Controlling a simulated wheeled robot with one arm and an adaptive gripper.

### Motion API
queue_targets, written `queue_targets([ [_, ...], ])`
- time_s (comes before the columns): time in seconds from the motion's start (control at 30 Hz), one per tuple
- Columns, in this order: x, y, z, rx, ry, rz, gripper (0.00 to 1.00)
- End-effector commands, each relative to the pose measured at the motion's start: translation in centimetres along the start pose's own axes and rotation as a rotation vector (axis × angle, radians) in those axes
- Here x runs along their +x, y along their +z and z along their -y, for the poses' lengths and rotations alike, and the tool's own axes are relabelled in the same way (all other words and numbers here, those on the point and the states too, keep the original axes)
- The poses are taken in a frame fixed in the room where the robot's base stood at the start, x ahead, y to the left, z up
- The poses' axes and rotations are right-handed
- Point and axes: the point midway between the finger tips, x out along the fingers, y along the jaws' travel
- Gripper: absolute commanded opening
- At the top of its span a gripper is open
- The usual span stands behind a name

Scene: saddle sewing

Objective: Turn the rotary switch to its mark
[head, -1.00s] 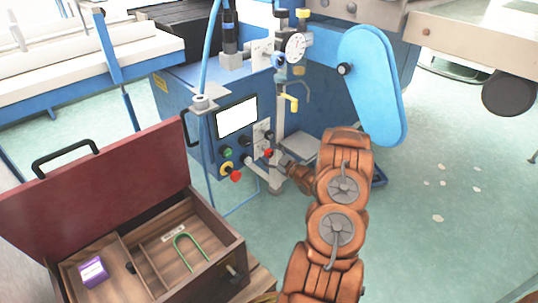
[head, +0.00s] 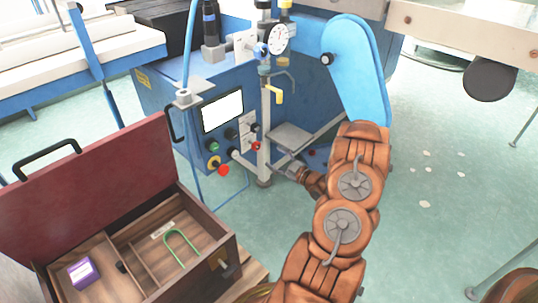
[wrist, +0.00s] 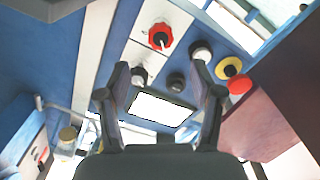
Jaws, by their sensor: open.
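A red knob with a pale pointer line (wrist: 160,37), which looks like the rotary switch, sits on a white plate on the blue machine's panel. It also shows in the head view as a small red spot (head: 256,146). The mark it turns to cannot be made out. My gripper (wrist: 162,78) is open and empty, its two dark fingers spread apart. In the wrist view the red knob lies beyond the fingertips, above the gap between them. In the head view my gripper (head: 279,168) is just right of and below the red knob, apart from it.
An open wooden case (head: 130,240) is at lower left.

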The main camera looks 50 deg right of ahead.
Motion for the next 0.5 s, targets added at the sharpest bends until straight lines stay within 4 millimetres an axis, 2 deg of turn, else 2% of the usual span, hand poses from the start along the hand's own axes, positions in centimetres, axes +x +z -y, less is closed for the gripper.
queue_targets([
  [0.2,-1.34,0.03,0.04,0.000,-0.001,0.001,0.66],
  [0.5,-1.46,0.02,0.09,0.001,-0.001,0.001,0.66],
])
